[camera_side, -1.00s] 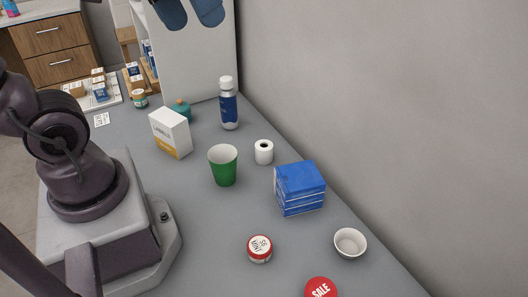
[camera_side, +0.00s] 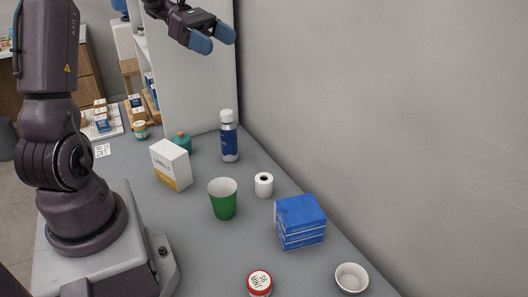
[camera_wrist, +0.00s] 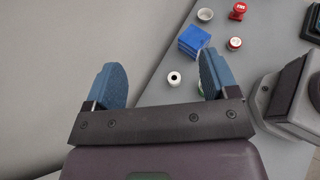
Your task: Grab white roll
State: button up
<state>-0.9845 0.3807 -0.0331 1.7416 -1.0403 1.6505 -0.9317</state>
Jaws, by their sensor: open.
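The white roll (camera_side: 263,185) stands upright on the grey counter, with its dark core hole facing up. It sits between the green cup (camera_side: 223,198) and the blue box stack (camera_side: 299,221). In the wrist view the white roll (camera_wrist: 174,78) shows between the two blue fingers, far below them. My gripper (camera_side: 212,39) is open and empty, high above the counter near the white panel at the back. It also shows in the wrist view (camera_wrist: 162,85) with its fingers wide apart. The green cup is mostly hidden behind the right finger there.
A blue-and-white bottle (camera_side: 229,138), a white carton (camera_side: 171,165) and a teal jar (camera_side: 182,141) stand behind the cup. A red-lidded jar (camera_side: 260,283) and a white bowl (camera_side: 351,278) are in front. The grey wall (camera_side: 400,120) runs close along the right.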

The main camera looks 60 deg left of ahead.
send_near(262, 177)
jog(key=shift+v, duration=1)
jog(key=shift+w+f, duration=0.15)
jog(key=shift+f, duration=0.2)
jog(key=x, duration=1.1)
jog(key=shift+d+f, duration=0.2)
jog(key=shift+d, duration=0.2)
jog(key=c, duration=1)
